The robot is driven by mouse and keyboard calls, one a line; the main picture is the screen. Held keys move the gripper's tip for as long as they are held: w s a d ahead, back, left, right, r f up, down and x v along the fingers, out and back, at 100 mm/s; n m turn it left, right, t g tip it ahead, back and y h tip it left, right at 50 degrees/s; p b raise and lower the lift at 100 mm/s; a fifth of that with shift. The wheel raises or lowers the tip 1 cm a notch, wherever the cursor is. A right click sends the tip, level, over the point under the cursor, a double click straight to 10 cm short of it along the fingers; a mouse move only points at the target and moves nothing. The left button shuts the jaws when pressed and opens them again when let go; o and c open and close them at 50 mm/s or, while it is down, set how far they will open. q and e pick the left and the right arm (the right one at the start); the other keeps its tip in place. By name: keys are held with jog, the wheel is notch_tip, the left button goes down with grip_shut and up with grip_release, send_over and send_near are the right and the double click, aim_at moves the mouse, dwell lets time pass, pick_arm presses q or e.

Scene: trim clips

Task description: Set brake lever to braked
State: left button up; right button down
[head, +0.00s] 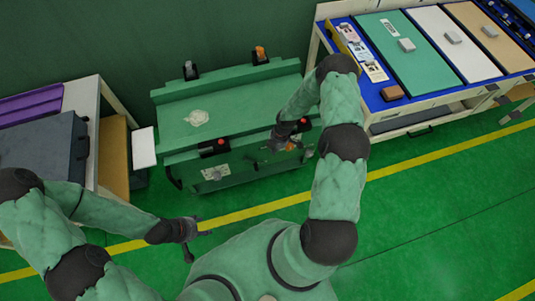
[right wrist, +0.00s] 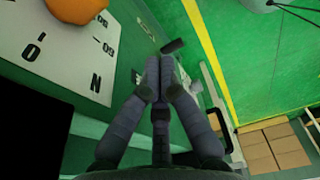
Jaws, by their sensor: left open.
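The green cart (head: 240,100) stands by the wall, with black fittings on its top and front edges. My left gripper (head: 196,236) is open and empty, low in front of the cart.
A workbench (head: 390,92) with coloured panels stands at the right. A table (head: 85,95) with a dark case (head: 40,145) is at the left. The green floor (head: 430,210) with yellow lines is clear at the right.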

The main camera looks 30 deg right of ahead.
jog(key=shift+s+d+r, duration=0.2)
jog(key=shift+d+r, duration=0.65)
jog(key=shift+d, duration=0.05)
